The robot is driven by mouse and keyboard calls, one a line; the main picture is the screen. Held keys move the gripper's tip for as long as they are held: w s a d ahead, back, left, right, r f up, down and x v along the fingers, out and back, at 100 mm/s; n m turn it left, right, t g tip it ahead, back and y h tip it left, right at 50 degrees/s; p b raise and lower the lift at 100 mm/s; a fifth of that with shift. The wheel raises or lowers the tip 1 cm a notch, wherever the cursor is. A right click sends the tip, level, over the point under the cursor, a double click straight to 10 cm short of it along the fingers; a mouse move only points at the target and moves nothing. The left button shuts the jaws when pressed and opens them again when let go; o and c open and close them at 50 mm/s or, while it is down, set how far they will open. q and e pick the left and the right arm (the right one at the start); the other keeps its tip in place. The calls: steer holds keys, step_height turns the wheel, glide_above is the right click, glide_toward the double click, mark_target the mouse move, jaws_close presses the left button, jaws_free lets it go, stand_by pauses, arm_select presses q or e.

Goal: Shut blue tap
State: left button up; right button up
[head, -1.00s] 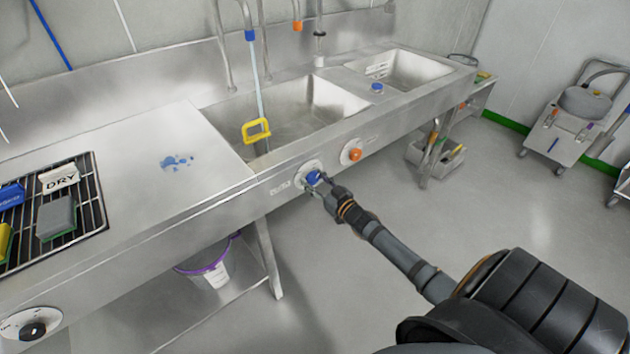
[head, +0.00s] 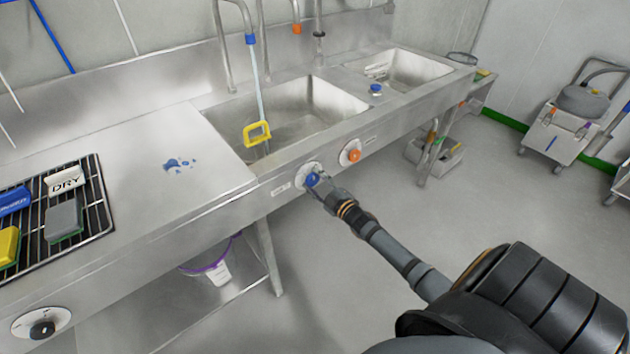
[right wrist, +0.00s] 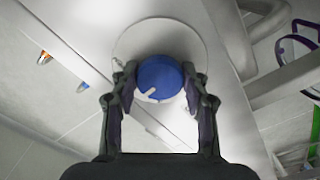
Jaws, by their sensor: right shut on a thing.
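The blue tap (head: 313,179) is a round knob on a pale disc on the front panel of the steel sink unit. In the right wrist view the blue tap (right wrist: 160,78) sits between the two fingers, with a white pointer mark on its face toward the lower left. My right gripper (head: 318,185) is shut on the knob; it also shows in the right wrist view (right wrist: 160,88). A stream of water (head: 259,90) runs from the blue-banded spout (head: 250,39) into the large basin (head: 340,98). My left gripper is not in view.
An orange tap (head: 353,156) sits right of the blue one on the same panel. A rack (head: 92,208) with sponges and blocks lies at left. A purple-rimmed bucket (head: 213,266) stands below.

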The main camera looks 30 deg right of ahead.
steer(key=n, duration=0.3)
steer(key=shift+n, duration=2.5)
steer(key=o, duration=1.2)
steer(key=shift+c, duration=0.2)
steer(key=shift+s, duration=0.3)
steer(key=s, duration=1.1)
steer(key=shift+s+d, duration=0.2)
steer(key=shift+d, duration=0.25)
